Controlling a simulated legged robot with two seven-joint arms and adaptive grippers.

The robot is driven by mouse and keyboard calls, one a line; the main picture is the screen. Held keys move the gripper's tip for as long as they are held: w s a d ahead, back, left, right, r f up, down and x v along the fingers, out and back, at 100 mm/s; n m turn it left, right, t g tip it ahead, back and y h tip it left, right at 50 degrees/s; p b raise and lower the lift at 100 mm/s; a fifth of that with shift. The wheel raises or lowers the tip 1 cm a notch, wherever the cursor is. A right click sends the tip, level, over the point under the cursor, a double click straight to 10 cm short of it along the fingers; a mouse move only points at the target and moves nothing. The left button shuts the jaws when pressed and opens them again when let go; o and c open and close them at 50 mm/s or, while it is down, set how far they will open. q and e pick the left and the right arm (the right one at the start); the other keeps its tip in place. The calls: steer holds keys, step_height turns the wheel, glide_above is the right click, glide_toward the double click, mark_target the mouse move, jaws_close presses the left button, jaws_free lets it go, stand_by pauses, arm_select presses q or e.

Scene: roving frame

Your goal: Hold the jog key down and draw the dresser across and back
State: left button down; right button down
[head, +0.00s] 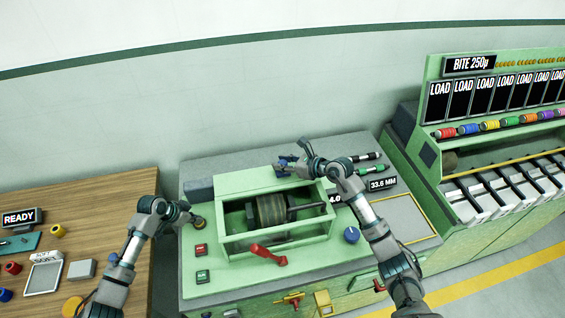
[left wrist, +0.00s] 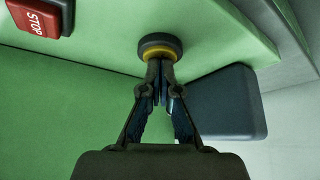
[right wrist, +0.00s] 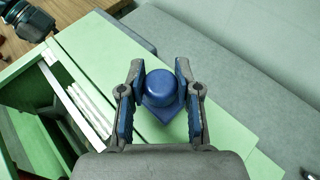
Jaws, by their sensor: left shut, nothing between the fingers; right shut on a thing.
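The jog key, a dark round button with a yellow collar (left wrist: 160,46), sits on the green machine top; in the head view it (head: 198,223) is beside my left gripper (head: 189,217). My left gripper (left wrist: 160,75) is shut and empty, its closed tips against the button; how far it is pressed I cannot tell. The blue dresser knob (right wrist: 160,88) is between the fingers of my right gripper (right wrist: 158,72), which is shut on it at the back edge of the machine. In the head view my right gripper (head: 297,163) partly hides the knob. A dark wheel (head: 270,210) lies inside the green housing.
A red STOP button (left wrist: 40,17) is close to my left gripper, with a grey block (left wrist: 222,103) on its other side. A red lever (head: 268,254) and a blue dial (head: 351,234) are in front. A display (head: 383,183) reads 33.6 MM; a sign (head: 19,218) reads READY.

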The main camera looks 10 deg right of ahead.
steer(key=d, duration=0.8)
steer(key=c, duration=0.8)
jaws_free()
steer(key=v, duration=1.2)
steer(key=shift+f, duration=0.2)
